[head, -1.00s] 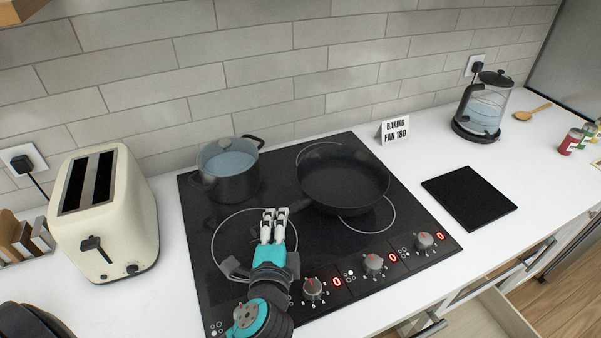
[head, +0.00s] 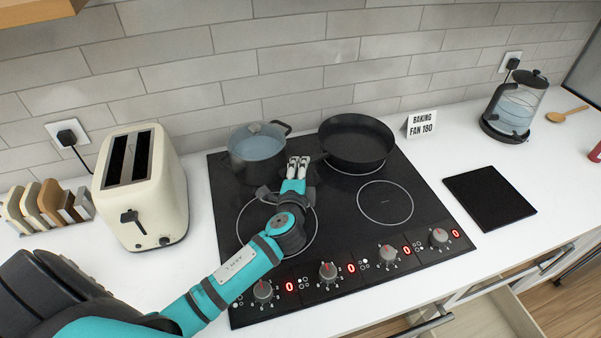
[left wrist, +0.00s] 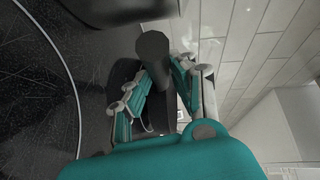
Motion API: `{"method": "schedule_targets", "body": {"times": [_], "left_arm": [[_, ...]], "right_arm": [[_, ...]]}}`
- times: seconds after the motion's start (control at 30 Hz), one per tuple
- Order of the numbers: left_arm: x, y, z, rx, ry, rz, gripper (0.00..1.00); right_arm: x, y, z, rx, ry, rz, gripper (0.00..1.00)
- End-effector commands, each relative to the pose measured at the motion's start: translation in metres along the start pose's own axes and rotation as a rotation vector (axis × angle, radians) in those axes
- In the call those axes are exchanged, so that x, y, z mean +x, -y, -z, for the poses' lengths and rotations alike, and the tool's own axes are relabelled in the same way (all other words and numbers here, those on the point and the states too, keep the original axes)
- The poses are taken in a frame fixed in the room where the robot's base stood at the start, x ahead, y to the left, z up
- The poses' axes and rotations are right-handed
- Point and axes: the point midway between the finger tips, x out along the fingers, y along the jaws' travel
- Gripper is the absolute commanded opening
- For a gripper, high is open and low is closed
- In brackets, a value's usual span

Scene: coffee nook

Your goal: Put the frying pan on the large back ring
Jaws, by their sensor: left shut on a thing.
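In the left wrist view a dark handle (left wrist: 153,48) sits between the fingers of my left gripper (left wrist: 152,88). The front right ring (head: 385,202) is bare. My right gripper is not in view.
Knobs (head: 328,271) line the front edge. A cream toaster (head: 142,190) is on the left. A sign (head: 421,124), a black mat (head: 489,197) and a kettle (head: 512,107) are on the right.

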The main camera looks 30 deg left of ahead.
Motion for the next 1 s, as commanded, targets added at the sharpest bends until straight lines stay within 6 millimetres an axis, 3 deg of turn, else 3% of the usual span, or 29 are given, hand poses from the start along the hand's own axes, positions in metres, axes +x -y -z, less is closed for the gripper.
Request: {"method": "schedule_targets", "body": {"times": [0.13, 0.37, 0.4, 0.57, 0.87, 1.0], "left_arm": [[0.003, -0.012, -0.001, -0.003, -0.002, 0.006, 0.0], [0.003, -0.015, -0.001, -0.005, -0.003, 0.007, 0.0], [0.002, -0.019, -0.002, 0.0, 0.0, -0.001, 0.26], [0.002, -0.018, -0.002, 0.001, 0.0, 0.0, 0.47], [0.0, -0.019, -0.002, 0.001, 0.0, -0.001, 0.47], [-0.014, -0.021, -0.002, 0.0, -0.002, -0.002, 0.47]], "right_arm": [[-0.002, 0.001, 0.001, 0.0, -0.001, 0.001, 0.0], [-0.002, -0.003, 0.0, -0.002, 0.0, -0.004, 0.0], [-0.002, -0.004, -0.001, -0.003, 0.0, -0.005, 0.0], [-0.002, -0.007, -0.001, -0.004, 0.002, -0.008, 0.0], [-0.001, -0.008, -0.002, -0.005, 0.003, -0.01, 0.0], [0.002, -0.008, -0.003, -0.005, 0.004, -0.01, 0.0]]}}
